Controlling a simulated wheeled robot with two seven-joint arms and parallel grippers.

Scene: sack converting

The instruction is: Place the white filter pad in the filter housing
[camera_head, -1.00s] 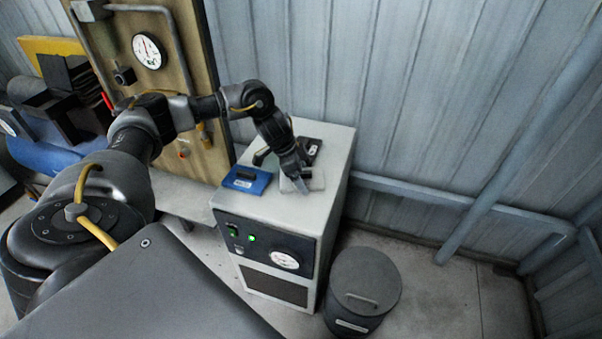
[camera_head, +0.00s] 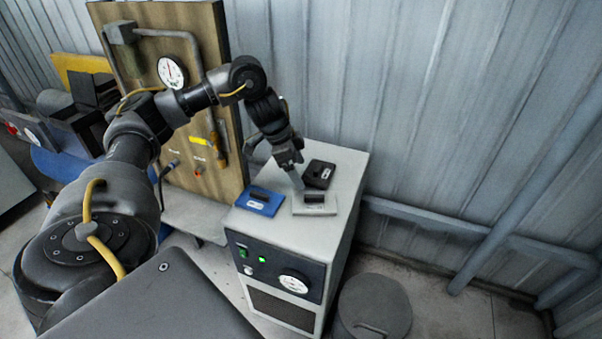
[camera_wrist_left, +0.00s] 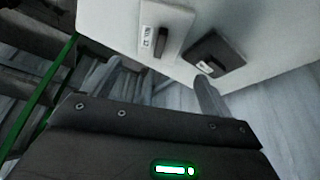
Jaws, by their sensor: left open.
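The white filter pad (camera_head: 319,209), with a dark raised grip and a label, lies flat on top of a light grey cabinet. In the left wrist view the white pad (camera_wrist_left: 175,18) is at the top. My left gripper (camera_head: 296,179) is open and empty, just behind and left of the white pad in the head view, apparently above the cabinet top. Its two spread fingers (camera_wrist_left: 155,92) show in the wrist view with nothing between them. I cannot make out the filter housing for certain. My right gripper is not in view.
A blue pad (camera_head: 262,208) lies left of the white one, and a black pad (camera_head: 321,169) lies close behind it. The cabinet (camera_head: 300,238) stands near a corrugated wall. A wooden panel (camera_head: 150,55) with gauge and pipes stands behind my left arm. A dark lidded bin (camera_head: 373,305) is at front right.

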